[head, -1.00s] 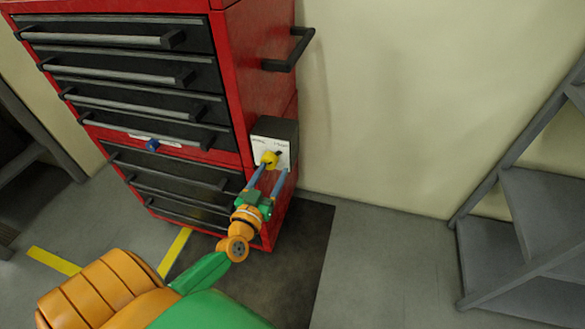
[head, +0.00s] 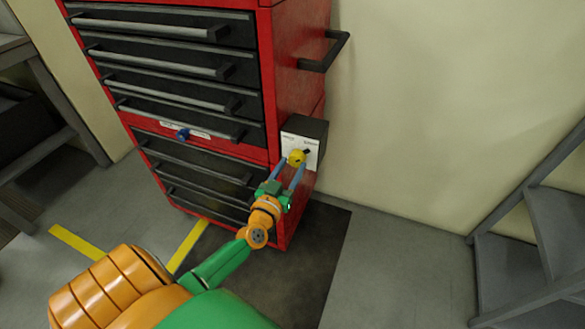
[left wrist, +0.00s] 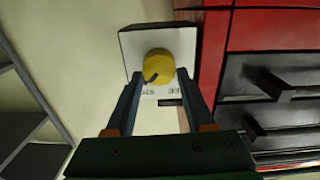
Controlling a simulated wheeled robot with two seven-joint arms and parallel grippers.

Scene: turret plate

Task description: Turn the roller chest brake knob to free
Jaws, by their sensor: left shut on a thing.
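The red roller chest (head: 293,95) has a dark box with a white label plate (head: 312,143) on its right side. The yellow brake knob (head: 297,157) sits on this plate; it also shows in the left wrist view (left wrist: 158,64). A dark pointer mark on the knob points to the lower left in the wrist view, towards small lettering that I cannot read. My left gripper (head: 291,164) is shut on the knob, with one finger on each side; its fingers also show in the wrist view (left wrist: 160,76). My right gripper is out of view.
A black handle (head: 328,52) sticks out from the chest's side above the box. Several drawers with bar handles (head: 165,65) and a blue knob (head: 182,134) are on the front. Grey shelving (head: 540,240) stands at the right. The floor between is clear.

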